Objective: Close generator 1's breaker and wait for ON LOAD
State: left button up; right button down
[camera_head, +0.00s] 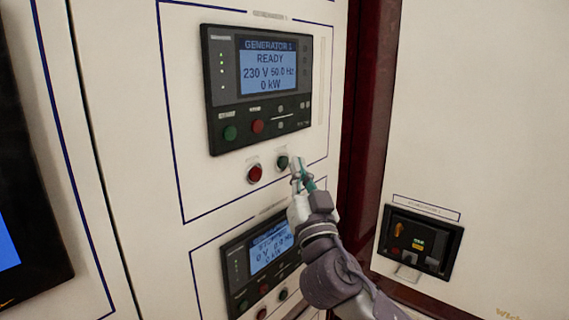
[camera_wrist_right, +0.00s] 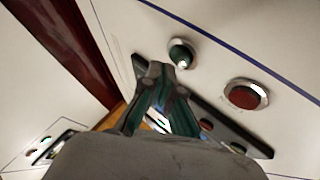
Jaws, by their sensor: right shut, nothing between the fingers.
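The generator 1 panel (camera_head: 258,88) is on the white cabinet in the head view; its screen (camera_head: 267,68) reads READY, 230 V 50.0 Hz, 0 kW. Below it are a red button (camera_head: 255,173) and a green button (camera_head: 282,162). In the right wrist view the green button (camera_wrist_right: 181,54) lies just beyond my fingertips, and the red button (camera_wrist_right: 245,96) is to the right. My right gripper (camera_head: 297,168) is shut and empty, its tips (camera_wrist_right: 163,76) close beside the green button. I cannot tell whether they touch it. My left gripper is out of view.
A second, similar panel (camera_head: 262,256) sits below, partly hidden by my right arm; its screen shows 0 kW. A dark red upright strip (camera_head: 371,95) separates this cabinet from one at right with a small breaker unit (camera_head: 418,244). A dark screen (camera_head: 22,170) is at far left.

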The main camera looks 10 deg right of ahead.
dwell(0.9)
jog(key=shift+w+a+b, duration=0.25)
jog(key=shift+w+b, duration=0.1)
jog(key=shift+w+a+b, duration=0.25)
jog(key=shift+w+b, duration=0.05)
dwell(0.7)
jog(key=shift+s+d, duration=0.1)
dwell(0.3)
jog(key=shift+s+d, duration=0.4)
jog(key=shift+s, duration=0.15)
jog(key=shift+s+d, duration=0.8)
jog(key=shift+s, duration=0.2)
jog(key=shift+s+d, duration=0.75)
jog(key=shift+s, duration=0.2)
